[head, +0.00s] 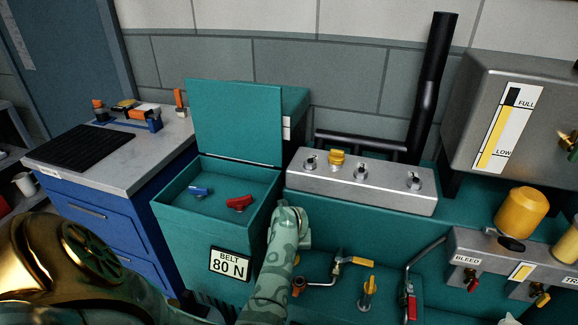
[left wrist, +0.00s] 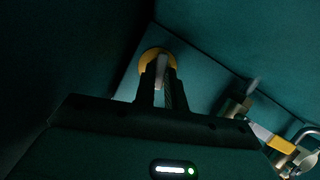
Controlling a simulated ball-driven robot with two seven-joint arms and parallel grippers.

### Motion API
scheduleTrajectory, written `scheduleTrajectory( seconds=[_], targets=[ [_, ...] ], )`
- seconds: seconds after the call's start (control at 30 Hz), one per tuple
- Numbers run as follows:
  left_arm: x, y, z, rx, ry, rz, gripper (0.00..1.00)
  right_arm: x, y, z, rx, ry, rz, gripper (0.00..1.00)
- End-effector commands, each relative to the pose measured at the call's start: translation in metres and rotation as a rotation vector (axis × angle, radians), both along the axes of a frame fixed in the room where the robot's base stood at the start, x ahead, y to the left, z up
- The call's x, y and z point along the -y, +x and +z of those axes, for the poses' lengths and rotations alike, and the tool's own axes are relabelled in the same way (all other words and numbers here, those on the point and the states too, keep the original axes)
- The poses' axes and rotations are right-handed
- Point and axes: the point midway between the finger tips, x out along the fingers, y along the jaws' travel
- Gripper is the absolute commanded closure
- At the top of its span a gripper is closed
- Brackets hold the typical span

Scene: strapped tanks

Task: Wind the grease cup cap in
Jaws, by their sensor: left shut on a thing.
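In the left wrist view a round yellow cap (left wrist: 146,58), which looks like the grease cup cap, sits against a dark teal surface. My left gripper (left wrist: 163,78) has both fingers at the cap, close together, with a pale grey piece showing between them. It is shut on the cap; how far the cap is wound in cannot be told. My right gripper is not in view.
A yellow-handled lever (head: 355,262) and a brass valve (head: 368,290) stand in the teal recess right of my arm. A grey manifold block (head: 360,186) lies behind. A teal box labelled BELT 80 N (head: 230,265) stands left, its lid (head: 235,122) raised.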

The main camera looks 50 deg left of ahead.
Motion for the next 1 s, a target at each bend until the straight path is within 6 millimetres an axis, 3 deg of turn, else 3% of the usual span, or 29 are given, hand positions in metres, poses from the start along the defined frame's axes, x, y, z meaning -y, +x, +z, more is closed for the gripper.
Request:
scheduleTrajectory(
  seconds=[0.5, 0.53, 0.6, 0.87, 1.0],
  targets=[
    [0.0, 0.0, 0.0, 0.0, -0.001, -0.019, 1.0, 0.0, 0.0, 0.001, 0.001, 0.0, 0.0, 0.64],
    [0.0, 0.0, 0.0, 0.0, -0.001, -0.019, 0.8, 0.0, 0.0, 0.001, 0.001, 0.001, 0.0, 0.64],
    [0.0, 0.0, 0.0, 0.0, -0.001, -0.019, 0.66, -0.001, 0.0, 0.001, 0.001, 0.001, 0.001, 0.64],
    [0.0, 0.0, 0.001, 0.0, -0.001, -0.017, 0.66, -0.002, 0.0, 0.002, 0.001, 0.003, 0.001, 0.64],
    [0.006, 0.004, 0.015, 0.003, -0.001, -0.02, 0.66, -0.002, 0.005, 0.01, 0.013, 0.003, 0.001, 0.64]
  ],
)
